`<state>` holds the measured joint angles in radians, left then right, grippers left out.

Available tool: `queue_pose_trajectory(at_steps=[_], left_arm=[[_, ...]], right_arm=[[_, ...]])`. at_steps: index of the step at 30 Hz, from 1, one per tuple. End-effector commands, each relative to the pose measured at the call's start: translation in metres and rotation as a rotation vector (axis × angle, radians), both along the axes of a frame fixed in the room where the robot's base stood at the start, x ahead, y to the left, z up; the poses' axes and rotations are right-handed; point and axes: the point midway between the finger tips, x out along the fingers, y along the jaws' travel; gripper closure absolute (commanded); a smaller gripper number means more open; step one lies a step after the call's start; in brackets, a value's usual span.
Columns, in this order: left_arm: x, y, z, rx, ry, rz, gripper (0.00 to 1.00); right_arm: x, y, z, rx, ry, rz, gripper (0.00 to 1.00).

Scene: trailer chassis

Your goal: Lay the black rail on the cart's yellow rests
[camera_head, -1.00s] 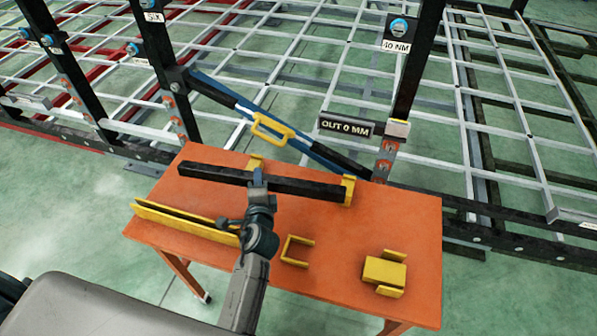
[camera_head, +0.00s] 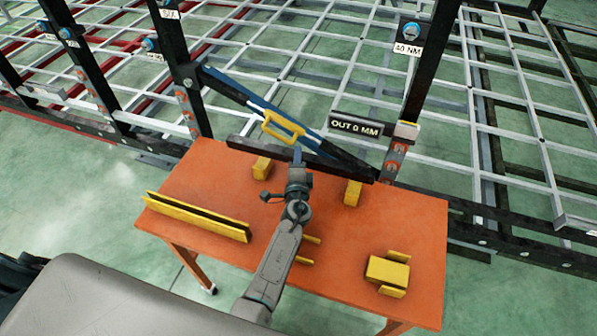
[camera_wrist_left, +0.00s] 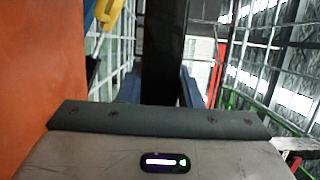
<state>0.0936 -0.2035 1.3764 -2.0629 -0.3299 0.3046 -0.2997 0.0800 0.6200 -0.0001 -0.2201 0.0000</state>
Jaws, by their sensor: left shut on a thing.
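The black rail (camera_head: 247,145) is held level-looking above the far part of the orange cart (camera_head: 205,185). In the head view it crosses the cart's far edge, behind the yellow rests. The left rest (camera_head: 262,168) and right rest (camera_head: 353,193) both show bare, apart from the rail. My left gripper (camera_head: 297,158) is shut on the rail near its middle. In the left wrist view the rail (camera_wrist_left: 163,50) stands between the blue fingers of my gripper (camera_wrist_left: 161,90). My right gripper is not in view.
A blue and black diagonal bar with a yellow handle (camera_head: 283,127) is close behind the rail. A yellow channel piece (camera_head: 197,216) lies at the cart's left, and a yellow block (camera_head: 388,270) at its right front. Dark posts and a white grid frame stand behind.

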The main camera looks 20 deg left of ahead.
Motion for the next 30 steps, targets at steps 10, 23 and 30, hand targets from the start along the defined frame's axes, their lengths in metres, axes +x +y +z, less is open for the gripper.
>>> queue_pose_trajectory(at_steps=[10, 23, 30], left_arm=[[0.001, 0.001, -0.032, 0.004, -0.002, 0.002, 1.00], [0.001, 0.001, -0.044, 0.001, -0.005, 0.002, 1.00], [0.000, 0.000, -0.049, 0.001, -0.001, 0.001, 0.55]], right_arm=[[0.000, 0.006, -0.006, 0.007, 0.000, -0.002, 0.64], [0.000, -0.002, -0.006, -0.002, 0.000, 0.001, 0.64], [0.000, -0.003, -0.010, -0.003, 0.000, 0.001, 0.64]])
